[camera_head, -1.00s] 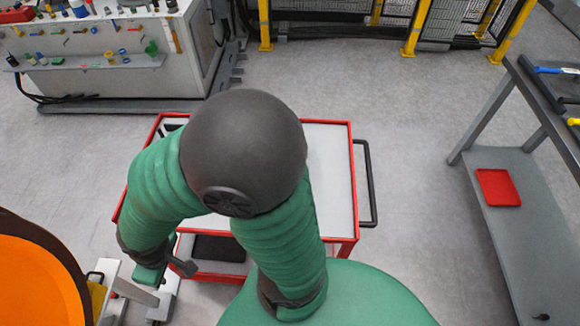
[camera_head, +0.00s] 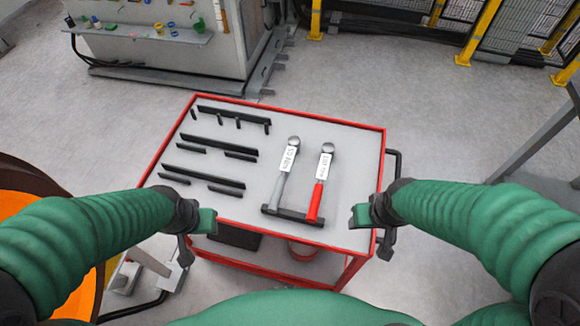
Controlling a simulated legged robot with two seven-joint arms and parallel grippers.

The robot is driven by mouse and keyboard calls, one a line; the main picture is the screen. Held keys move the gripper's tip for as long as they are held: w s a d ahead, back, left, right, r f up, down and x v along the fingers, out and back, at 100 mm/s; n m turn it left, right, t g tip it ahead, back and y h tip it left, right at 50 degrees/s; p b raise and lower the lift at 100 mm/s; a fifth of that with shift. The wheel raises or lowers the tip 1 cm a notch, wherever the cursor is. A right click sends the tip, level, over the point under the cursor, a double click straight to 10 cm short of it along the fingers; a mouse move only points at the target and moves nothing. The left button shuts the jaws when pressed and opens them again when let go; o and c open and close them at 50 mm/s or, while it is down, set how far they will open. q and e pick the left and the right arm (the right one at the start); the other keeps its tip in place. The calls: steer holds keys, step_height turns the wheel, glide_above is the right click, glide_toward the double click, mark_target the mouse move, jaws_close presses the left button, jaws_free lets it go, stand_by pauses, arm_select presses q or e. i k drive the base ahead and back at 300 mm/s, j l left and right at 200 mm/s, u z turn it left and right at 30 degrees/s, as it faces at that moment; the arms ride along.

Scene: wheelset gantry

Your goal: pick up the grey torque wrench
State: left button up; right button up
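The grey torque wrench (camera_head: 278,188) lies on the top of a red-edged trolley (camera_head: 230,201), with its round head toward the back and a white label on its shaft. A red-handled torque wrench (camera_head: 316,196) lies to its right. Both handle ends rest at a black holder bar (camera_head: 292,214). My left gripper (camera_head: 196,232) is at the trolley's front left edge, to the left of the grey wrench and apart from it. My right gripper (camera_head: 374,226) is at the front right edge, to the right of both wrenches. Neither gripper visibly holds anything; their finger gaps are unclear.
Black slotted bars (camera_head: 215,146) occupy the left half of the trolley top. A black handle (camera_head: 393,165) sticks out on its right side. Floor behind the trolley is clear.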

mark_target(292, 147)
steer(key=i+j+z, duration=0.15)
steer(key=j, duration=0.15)
steer(key=i+j+z, duration=0.15)
steer(key=j, duration=0.2)
steer(key=i+j+z, duration=0.15)
steer(key=j, duration=0.2)
steer(key=i+j+z, duration=0.15)
steer(key=j, duration=0.2)
steer(key=k, duration=0.05)
